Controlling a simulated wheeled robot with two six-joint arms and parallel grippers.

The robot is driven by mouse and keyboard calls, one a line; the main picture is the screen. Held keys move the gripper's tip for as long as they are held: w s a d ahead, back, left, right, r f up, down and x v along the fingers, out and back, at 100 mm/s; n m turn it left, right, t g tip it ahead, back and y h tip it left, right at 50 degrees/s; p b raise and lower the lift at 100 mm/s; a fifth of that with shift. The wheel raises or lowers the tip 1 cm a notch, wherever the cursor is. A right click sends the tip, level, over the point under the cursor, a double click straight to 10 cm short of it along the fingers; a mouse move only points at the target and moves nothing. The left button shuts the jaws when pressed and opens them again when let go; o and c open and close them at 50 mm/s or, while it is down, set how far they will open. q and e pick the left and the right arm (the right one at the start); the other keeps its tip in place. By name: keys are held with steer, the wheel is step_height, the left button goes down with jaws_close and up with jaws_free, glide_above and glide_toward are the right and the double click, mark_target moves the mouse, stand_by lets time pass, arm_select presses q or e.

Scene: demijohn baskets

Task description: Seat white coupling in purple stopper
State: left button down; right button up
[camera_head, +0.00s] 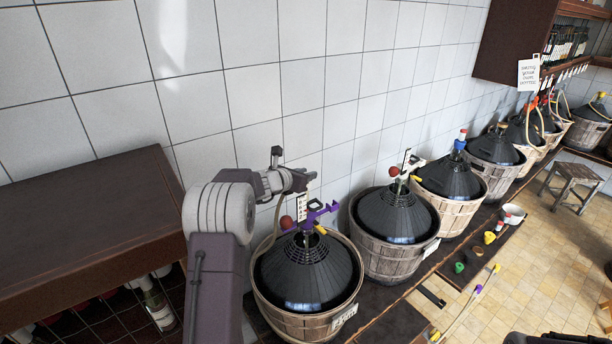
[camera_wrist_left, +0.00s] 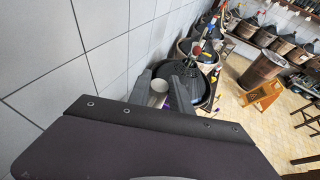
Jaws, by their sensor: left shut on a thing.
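The purple stopper (camera_head: 318,212) sits at the neck of the nearest black demijohn (camera_head: 307,272), which stands in a wooden basket. My left gripper (camera_head: 304,180) is just above it, reaching in from the left. In the left wrist view my left gripper (camera_wrist_left: 161,92) is shut on the white coupling (camera_wrist_left: 160,86), whose round pale end shows between the fingers. A bit of purple shows just below it. The gripper hides much of the coupling, and I cannot tell whether it touches the stopper.
A red ball (camera_head: 286,222) and a white piece (camera_head: 302,206) are close beside the stopper. The tiled wall (camera_head: 270,95) is close behind. More basketed demijohns (camera_head: 394,218) stand in a row to the right. A brown cabinet (camera_head: 80,215) is at left.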

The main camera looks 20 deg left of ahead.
stand_by(0.7)
arm_select(q)
steer(key=shift+f+b, duration=1.9)
steer(key=shift+b, duration=0.2)
steer(key=shift+r, duration=0.15)
stand_by(0.4)
steer(key=shift+r, duration=0.2)
stand_by(1.6)
steer(key=shift+f+b, duration=0.4)
steer(key=shift+b, duration=0.15)
steer(key=shift+r+p, duration=0.3)
steer(key=shift+r, duration=0.15)
